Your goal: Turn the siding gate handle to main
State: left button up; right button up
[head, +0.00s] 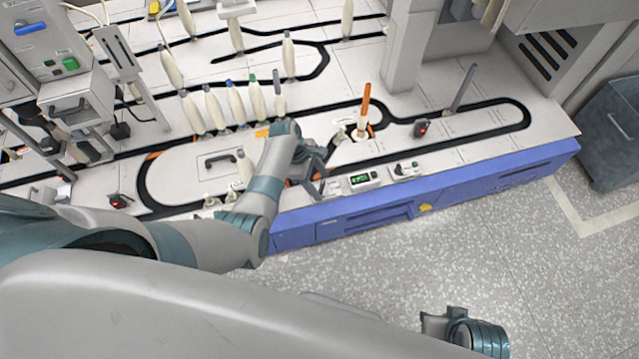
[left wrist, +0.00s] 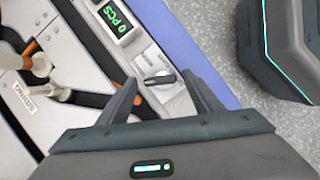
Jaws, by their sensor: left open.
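My left gripper (left wrist: 162,95) is open, with one finger on each side of the dial, and nothing is held. In the head view my left gripper (head: 315,178) is at the table's front edge, just left of the display box (head: 362,180), and hides the handle. The arm part at the bottom right of the head view is mine; its fingers do not show.
An orange-topped peg (head: 365,108) stands on the black track right of my gripper. Several pale bobbins (head: 213,108) stand behind my arm. Another small box with a dark knob (head: 406,170) is right of the display. The blue table front (head: 430,197) borders open floor.

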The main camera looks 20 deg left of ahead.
pick_arm(q)
jog(key=shift+d+f, duration=0.1)
jog(key=shift+f, duration=0.05)
jog(key=c, duration=1.1)
jog(key=shift+o, duration=0.2)
